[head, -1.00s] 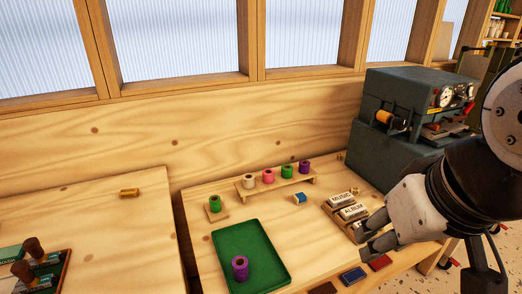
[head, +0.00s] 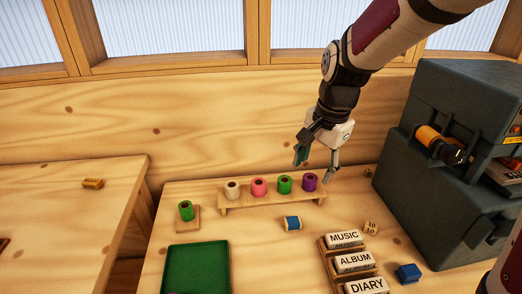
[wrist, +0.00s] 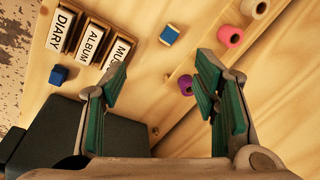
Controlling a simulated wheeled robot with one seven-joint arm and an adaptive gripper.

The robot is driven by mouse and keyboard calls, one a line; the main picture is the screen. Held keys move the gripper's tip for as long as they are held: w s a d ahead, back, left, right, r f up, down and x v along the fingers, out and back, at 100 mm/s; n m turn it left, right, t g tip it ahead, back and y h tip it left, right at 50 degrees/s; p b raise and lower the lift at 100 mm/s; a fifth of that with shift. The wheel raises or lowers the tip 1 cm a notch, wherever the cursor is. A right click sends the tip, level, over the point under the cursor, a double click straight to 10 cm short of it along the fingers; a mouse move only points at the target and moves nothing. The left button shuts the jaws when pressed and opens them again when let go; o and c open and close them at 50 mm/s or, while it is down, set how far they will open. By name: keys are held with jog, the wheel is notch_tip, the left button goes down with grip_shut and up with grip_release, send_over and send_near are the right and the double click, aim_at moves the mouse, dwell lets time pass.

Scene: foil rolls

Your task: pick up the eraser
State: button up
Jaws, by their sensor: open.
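The eraser (head: 292,223) looks like a small white block with a blue sleeve. It lies on the wooden table in front of the roll rack, and it also shows in the wrist view (wrist: 169,34), top centre, beyond the fingertips. My gripper (head: 316,166) is open and empty, above the table near the rack's right end and the purple roll. The gripper is apart from the eraser.
A wooden rack (head: 235,208) holds white, pink, green and purple (head: 310,182) rolls behind the eraser. A green tray (head: 196,268) lies front left.

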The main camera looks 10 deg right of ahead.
jog(key=w+f+m+g+b, duration=0.15)
jog(key=w+f+m, duration=0.6)
jog(key=f, duration=0.85)
send_over(293, 220)
jog(key=shift+n+g+h, duration=0.25)
jog(key=shift+n+h, duration=0.05)
jog(key=shift+n, duration=0.05)
jog(key=f, duration=1)
jog(key=shift+s+d+f, duration=0.1)
jog(key=shift+s+d, duration=0.1)
jog(key=shift+d, duration=0.2)
jog(key=shift+w+a+f+p, duration=0.1)
jog(key=shift+a+f+p, duration=0.1)
jog(key=shift+f, duration=1.35)
jog(key=shift+a+f+p, duration=0.15)
jog(key=shift+a+f, duration=0.05)
jog(key=shift+f, duration=1.3)
jog(key=c, duration=1.3)
jog(key=shift+r, duration=0.1)
